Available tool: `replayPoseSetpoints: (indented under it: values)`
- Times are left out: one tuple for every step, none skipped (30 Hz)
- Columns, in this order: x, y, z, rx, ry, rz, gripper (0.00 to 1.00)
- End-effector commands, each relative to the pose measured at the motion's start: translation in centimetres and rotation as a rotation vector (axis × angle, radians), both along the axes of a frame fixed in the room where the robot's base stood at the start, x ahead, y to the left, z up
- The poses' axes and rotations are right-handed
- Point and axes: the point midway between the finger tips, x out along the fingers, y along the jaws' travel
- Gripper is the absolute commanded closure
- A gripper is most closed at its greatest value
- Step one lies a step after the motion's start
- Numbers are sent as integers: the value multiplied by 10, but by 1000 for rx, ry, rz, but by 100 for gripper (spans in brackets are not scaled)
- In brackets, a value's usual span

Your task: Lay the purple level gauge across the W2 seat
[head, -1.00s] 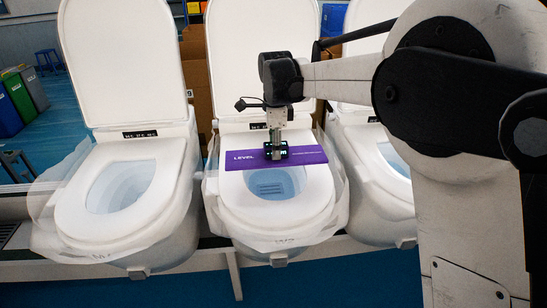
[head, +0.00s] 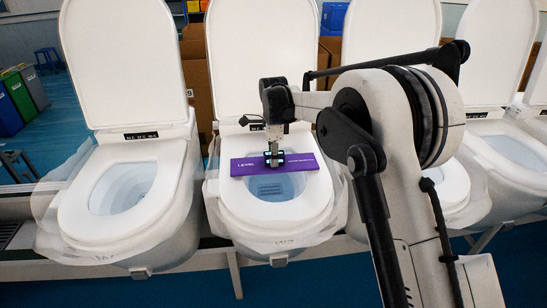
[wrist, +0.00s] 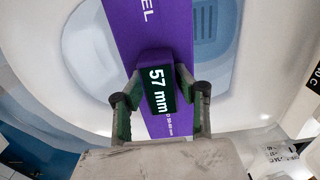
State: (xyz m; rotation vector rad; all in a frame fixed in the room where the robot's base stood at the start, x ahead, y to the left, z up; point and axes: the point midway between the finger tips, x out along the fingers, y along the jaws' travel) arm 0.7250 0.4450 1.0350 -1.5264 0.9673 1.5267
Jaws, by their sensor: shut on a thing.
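The purple level gauge (head: 305,164), a flat bar with white "LEVEL" lettering, spans the opening of the middle toilet's white seat (head: 283,222), marked W2 at its front. In the wrist view the gauge (wrist: 150,38) runs over the seat and bowl, and its central block reads "57 mm". My gripper (head: 273,157) is above the bar's middle. In the wrist view my gripper (wrist: 160,94) is shut on this block, one finger on each side. The gauge's ends are over both sides of the seat; I cannot tell whether its underside touches.
A raised white lid (head: 262,55) stands behind the seat. Another toilet (head: 120,200) is to the left, and more (head: 505,150) are to the right, partly behind my arm. Thin translucent covers hang around the seats. Coloured bins (head: 20,95) stand far left.

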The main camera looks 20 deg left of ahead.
Motion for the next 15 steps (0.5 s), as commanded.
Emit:
replayPoseSetpoints:
  values:
    - [0, 0, -4, 0, 0, 0, 100]
    - [0, 0, -5, 0, 0, 0, 100]
    - [0, 0, -6, 0, 0, 0, 100]
    - [0, 0, -6, 0, 0, 0, 100]
    - [0, 0, -6, 0, 0, 0, 100]
    - [0, 0, -6, 0, 0, 0, 100]
    - [0, 0, -6, 0, 0, 0, 100]
    - [0, 0, -6, 0, 0, 0, 100]
    - [0, 0, -6, 0, 0, 0, 100]
    - [0, 0, -7, 0, 0, 0, 100]
    - [0, 0, -8, 0, 0, 0, 100]
    - [0, 0, -9, 0, 0, 0, 100]
    - [0, 0, -10, 0, 0, 0, 100]
    - [0, 0, -10, 0, 0, 0, 67]
    - [0, 0, -9, 0, 0, 0, 62]
